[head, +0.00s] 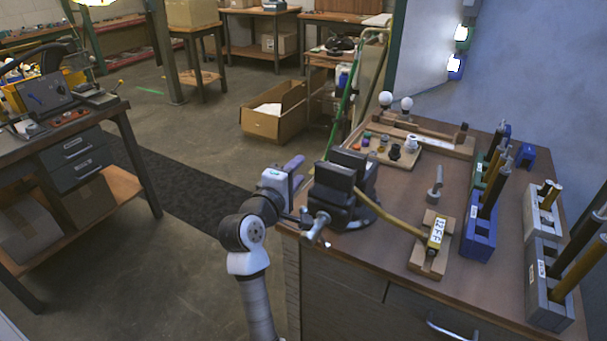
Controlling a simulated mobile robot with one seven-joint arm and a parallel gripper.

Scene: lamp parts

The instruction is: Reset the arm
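My arm rises from the bottom of the head view, left of the workbench (395,262). My gripper (298,172) is at the bench's left edge, close beside a black vise (338,190). The fingers are small and partly overlapped by the vise, so I cannot tell whether they are open or whether they touch it. I see nothing clearly held in them. A brass-coloured rod (398,220) runs from the vise to a yellow labelled piece (436,233) on a wooden fixture (424,262).
Blue and grey holders (478,240) with upright rods line the bench's right side. A wooden tray (392,157) with small parts and two white bulbs (386,99) are at the back. Another table (60,130) stands left; open floor (175,245) lies between.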

